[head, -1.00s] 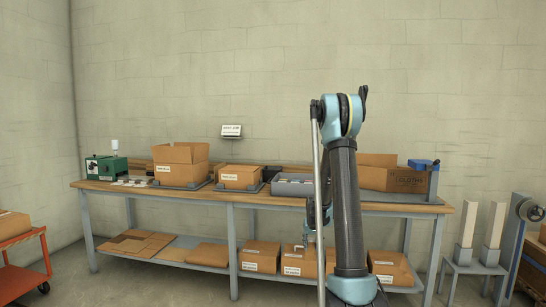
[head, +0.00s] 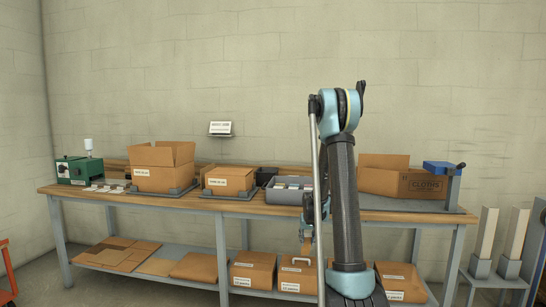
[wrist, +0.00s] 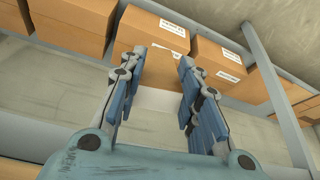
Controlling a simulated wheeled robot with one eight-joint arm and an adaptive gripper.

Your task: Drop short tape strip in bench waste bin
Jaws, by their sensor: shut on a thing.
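My gripper (wrist: 157,95) shows in the wrist view with its two blue-padded fingers a little apart. A pale, whitish strip (wrist: 158,99) spans the gap between them and appears to be the tape strip held there; its edges are hard to make out. In the head view my gripper (head: 306,236) hangs low in front of the bench, below the tabletop edge and partly behind my arm. A small dark container (head: 265,175) stands on the bench behind the grey tray; I cannot tell whether it is the waste bin.
Closed boxes (head: 252,271) and flat cardboard (head: 118,251) fill the lower shelf. Floor is clear in front.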

